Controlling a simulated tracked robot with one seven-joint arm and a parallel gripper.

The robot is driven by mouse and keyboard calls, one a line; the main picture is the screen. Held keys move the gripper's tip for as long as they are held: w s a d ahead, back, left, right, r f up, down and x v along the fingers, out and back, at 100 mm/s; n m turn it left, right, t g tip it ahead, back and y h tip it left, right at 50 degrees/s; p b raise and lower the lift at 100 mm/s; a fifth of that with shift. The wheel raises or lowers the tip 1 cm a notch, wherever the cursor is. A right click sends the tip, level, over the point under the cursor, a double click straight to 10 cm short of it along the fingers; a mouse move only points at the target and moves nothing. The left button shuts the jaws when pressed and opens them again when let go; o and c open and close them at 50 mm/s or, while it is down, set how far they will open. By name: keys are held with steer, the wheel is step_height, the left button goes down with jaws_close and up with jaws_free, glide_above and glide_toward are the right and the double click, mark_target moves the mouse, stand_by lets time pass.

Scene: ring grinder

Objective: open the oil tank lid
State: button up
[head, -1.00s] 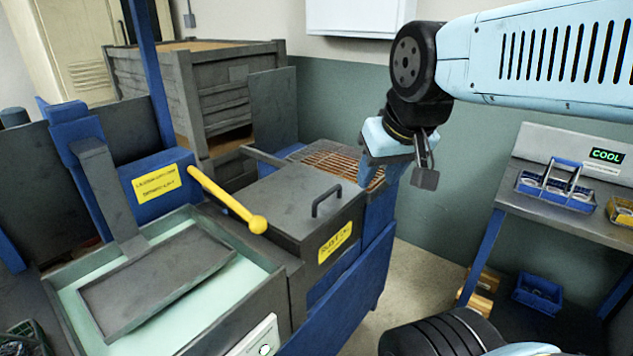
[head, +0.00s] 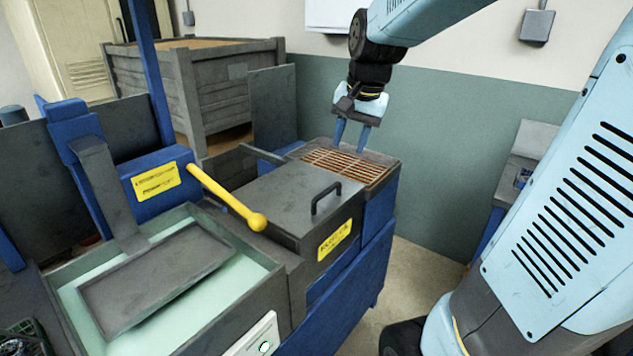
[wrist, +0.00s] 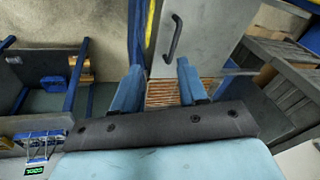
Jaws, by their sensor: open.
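The oil tank lid (head: 290,200) is a flat dark grey plate, closed on the blue tank, with a black bar handle (head: 326,198) near its right edge and a yellow label on the tank front. In the wrist view the lid (wrist: 204,45) and its handle (wrist: 175,38) lie ahead, beyond the fingertips. My gripper (head: 354,134) points down above the rusty grate behind the lid, apart from the handle. In the wrist view my gripper (wrist: 161,68) shows two blue fingers spread apart with nothing between them.
A rusty orange grate (head: 350,166) lies behind the lid. A yellow lever (head: 228,199) slants close to the lid's left side. A tray (head: 155,275) sits in the pale green basin at front left. A grey crate (head: 215,90) stands behind. Open floor lies right of the tank.

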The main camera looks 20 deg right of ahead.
steer(key=w+d+f+m+g, duration=0.1)
steer(key=w+f+m, duration=0.35)
steer(key=w, duration=0.45)
glide_toward(328, 190)
steer(key=x, duration=0.8)
steer(key=shift+w+f, duration=0.1)
steer(key=shift+f, duration=0.05)
jaws_close()
